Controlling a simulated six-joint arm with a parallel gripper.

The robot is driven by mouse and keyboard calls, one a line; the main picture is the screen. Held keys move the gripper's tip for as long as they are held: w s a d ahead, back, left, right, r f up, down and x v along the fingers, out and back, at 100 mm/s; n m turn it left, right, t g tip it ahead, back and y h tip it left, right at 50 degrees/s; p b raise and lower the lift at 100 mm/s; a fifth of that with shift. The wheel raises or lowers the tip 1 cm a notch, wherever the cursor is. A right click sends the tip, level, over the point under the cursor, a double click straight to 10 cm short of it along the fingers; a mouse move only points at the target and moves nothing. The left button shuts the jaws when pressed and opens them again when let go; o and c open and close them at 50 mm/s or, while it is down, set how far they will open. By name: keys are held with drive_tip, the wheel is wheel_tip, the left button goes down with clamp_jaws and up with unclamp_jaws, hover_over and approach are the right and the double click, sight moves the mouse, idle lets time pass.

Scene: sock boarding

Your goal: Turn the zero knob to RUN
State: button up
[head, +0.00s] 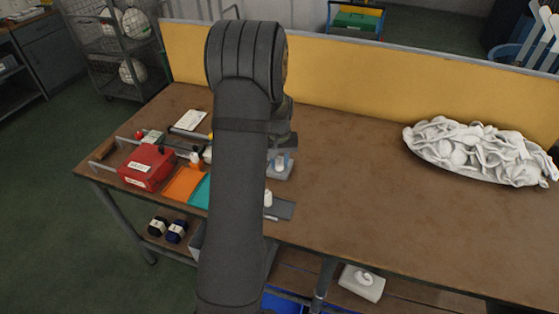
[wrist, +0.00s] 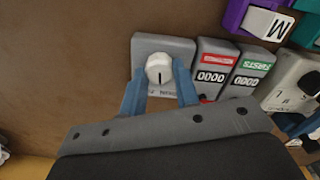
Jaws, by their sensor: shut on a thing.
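The zero knob (wrist: 159,66) is a white round knob with a short dark pointer line, on top of a grey box (wrist: 177,43). In the wrist view the line points toward the bottom of the picture, toward my gripper's palm. My gripper (wrist: 159,76) has its two blue fingers shut on the knob, one on each side. Dark lettering on the near edge of the box is partly hidden by the fingers and too small to read. In the head view the grey box (head: 284,174) stands on the bench just right of my arm, which hides part of it.
Beside the box are a red-labelled counter (wrist: 211,76) and a green-labelled counter (wrist: 247,76), both with digit windows. Left of my arm are a red case (head: 147,168) and an orange tray (head: 183,184). A white heap of socks (head: 480,152) lies right; bare bench lies between.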

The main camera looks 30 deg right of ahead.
sight(279, 164)
drive_tip(key=n, duration=0.7)
idle(0.6)
drive_tip(key=o, duration=1)
drive_tip(key=shift+c, duration=0.2)
wheel_tip(279, 164, up, 18)
drive_tip(key=shift+f, duration=0.25)
